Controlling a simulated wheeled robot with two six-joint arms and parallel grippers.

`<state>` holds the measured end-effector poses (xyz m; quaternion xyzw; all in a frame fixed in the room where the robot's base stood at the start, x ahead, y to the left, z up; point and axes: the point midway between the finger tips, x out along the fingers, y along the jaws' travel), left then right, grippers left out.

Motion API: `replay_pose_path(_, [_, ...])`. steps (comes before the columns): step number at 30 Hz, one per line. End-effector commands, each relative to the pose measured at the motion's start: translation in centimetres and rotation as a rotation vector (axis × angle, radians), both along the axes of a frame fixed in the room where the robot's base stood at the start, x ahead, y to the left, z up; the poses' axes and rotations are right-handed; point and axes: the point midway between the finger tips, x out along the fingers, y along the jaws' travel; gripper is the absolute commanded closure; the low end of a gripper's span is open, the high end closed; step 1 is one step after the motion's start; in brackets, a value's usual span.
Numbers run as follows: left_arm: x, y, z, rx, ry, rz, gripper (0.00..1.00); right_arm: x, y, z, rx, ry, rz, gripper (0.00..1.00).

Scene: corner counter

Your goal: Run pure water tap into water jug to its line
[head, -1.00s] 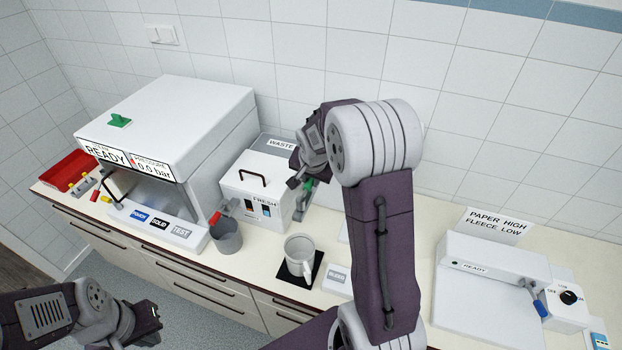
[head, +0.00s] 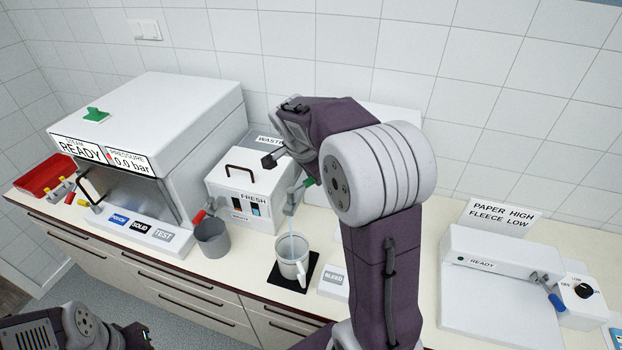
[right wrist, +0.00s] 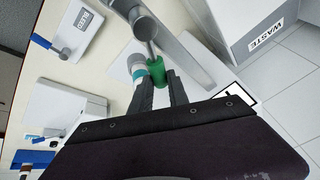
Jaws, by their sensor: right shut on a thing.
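The water jug (head: 291,270), a pale cup with a handle, stands upright on a black mat (head: 285,283) under the pure water tap (head: 292,204). A pale blue stream (head: 292,244) runs from the spout into it. The level and the line cannot be made out. The tap's green handle (head: 308,182) also shows in the right wrist view (right wrist: 156,72). My right gripper (right wrist: 160,82) is shut on this green handle, with a finger on each side. My left gripper (head: 140,336) is at the bottom left, away from the counter and partly cut off; its jaws are unclear.
A white water unit (head: 250,190) marked FRESH stands behind the tap. A grey beaker (head: 212,239) sits under a red-handled tap (head: 199,217). A steam machine (head: 150,110) is at left, a sealer-like device (head: 500,285) at right. A BLEED block (head: 334,283) sits beside the mat.

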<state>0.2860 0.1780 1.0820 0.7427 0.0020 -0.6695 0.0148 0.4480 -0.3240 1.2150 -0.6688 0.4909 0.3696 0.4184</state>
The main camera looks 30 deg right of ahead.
Motion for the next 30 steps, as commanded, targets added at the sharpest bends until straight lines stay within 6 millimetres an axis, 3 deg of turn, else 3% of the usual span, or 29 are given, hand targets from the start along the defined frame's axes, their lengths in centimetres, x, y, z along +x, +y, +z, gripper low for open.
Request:
replay_pose_path(21, [0.00, 0.00, -0.89, 0.000, 0.000, 0.000, 1.00, -0.72, 0.14, -0.31, 0.006, 0.010, -0.078, 1.00])
replay_pose_path(22, [0.00, 0.00, -0.89, 0.000, 0.000, 0.000, 1.00, -0.72, 0.13, -0.31, 0.006, 0.010, -0.078, 0.71])
replay_pose_path(24, [0.00, 0.00, -0.89, 0.000, 0.000, 0.000, 1.00, -0.69, 0.11, -0.27, 0.005, 0.008, -0.078, 0.58])
replay_pose_path(30, [0.00, 0.00, -0.87, 0.000, 0.000, 0.000, 1.00, -0.61, 0.06, -0.14, 0.004, 0.005, -0.077, 0.58])
